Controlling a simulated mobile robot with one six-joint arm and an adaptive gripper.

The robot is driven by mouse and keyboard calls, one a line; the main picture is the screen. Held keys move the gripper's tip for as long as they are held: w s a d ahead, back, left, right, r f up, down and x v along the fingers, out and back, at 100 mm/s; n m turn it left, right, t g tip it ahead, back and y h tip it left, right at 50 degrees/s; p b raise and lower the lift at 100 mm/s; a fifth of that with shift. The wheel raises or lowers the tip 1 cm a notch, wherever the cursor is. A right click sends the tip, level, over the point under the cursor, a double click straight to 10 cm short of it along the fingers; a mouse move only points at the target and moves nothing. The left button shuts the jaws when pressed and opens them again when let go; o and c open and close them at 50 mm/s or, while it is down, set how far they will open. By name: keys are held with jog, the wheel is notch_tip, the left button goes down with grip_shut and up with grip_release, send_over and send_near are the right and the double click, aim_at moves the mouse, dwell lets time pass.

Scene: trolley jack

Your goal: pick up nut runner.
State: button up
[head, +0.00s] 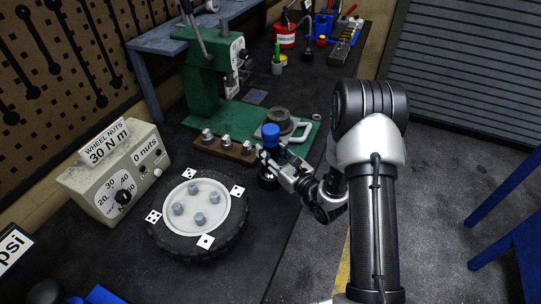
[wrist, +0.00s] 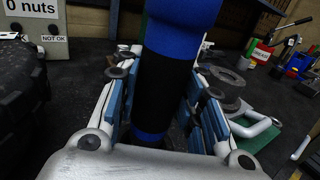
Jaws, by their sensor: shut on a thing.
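The nut runner (head: 270,135), an upright tool with a blue top and a black body, stands at the right edge of the bench beside the wheel. My gripper (head: 272,158) is shut around it from the right. In the wrist view the nut runner (wrist: 167,85) is between the blue-padded fingers, with blue above and a dark grip below. A dark round base (head: 267,181) shows under the gripper in the head view. I cannot tell whether the tool rests in it or is lifted clear.
A wheel (head: 203,236) with several nuts lies left of the gripper. Behind it are a wooden nut block (head: 225,149), a metal ring part (head: 278,118) and a green press (head: 203,85). A torque control box (head: 115,175) stands at left. Floor is open right of the bench.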

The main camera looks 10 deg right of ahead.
jog(key=shift+r, duration=0.1)
grip_shut()
